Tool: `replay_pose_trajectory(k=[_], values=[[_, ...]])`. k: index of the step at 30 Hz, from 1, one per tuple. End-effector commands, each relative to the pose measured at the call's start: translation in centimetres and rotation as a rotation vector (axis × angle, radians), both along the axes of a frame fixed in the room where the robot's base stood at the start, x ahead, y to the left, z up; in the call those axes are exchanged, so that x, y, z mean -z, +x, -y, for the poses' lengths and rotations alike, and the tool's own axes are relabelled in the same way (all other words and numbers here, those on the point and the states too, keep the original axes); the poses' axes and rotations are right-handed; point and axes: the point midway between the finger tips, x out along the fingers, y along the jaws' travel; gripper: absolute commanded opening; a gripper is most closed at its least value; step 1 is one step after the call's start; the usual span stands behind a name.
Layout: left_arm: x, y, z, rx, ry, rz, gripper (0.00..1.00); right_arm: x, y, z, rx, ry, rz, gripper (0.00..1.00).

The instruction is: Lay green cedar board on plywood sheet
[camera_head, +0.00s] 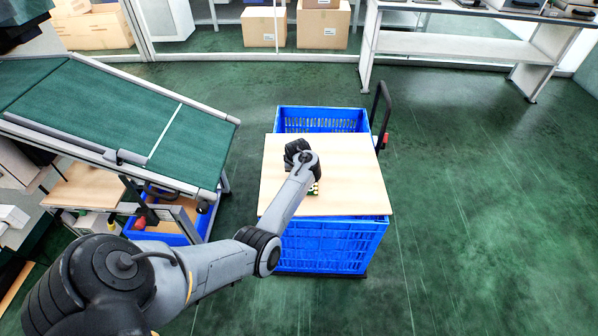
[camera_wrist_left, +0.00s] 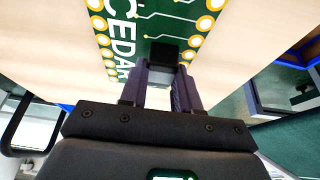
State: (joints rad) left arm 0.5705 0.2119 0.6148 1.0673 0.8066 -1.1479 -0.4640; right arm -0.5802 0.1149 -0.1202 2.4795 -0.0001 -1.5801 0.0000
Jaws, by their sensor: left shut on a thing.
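The green cedar board (camera_wrist_left: 150,22), with white lettering reading "CEDAR" and gold-ringed holes, fills the top middle of the left wrist view. My left gripper (camera_wrist_left: 162,72) is shut on its edge. In the head view only a small part of the board (camera_head: 314,189) shows below my left wrist, which hides the fingers. The plywood sheet (camera_head: 352,165) is a pale flat panel lying across a blue crate. The board is over the sheet's middle; I cannot tell whether it touches the sheet. My right gripper is not in view.
The blue crate (camera_head: 325,245) stands on a cart with a dark handle (camera_head: 381,105). A sloped green conveyor (camera_head: 110,115) stands at the left, with another blue crate (camera_head: 165,238) below it. A white bench (camera_head: 450,45) is at the back right. The floor at right is clear.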

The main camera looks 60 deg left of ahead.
Motion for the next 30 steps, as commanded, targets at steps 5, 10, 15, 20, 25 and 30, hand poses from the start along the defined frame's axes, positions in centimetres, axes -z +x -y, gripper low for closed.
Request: replay_pose_trajectory(k=[5,10,15,20,25,30], values=[[0.0,0.0,0.0,0.000,0.000,0.000,0.00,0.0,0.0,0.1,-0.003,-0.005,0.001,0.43],[0.2,0.0,0.0,0.000,0.000,0.000,0.00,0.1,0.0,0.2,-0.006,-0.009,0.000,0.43],[0.4,0.0,0.0,0.000,0.000,0.000,0.00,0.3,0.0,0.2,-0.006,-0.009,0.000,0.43],[0.7,0.0,0.0,0.001,0.000,0.000,0.00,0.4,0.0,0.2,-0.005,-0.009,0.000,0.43],[0.9,0.0,0.0,0.001,0.000,0.000,0.00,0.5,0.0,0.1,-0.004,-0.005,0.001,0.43],[1.0,0.0,0.0,0.001,0.000,0.000,0.47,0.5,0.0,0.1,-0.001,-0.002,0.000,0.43]])
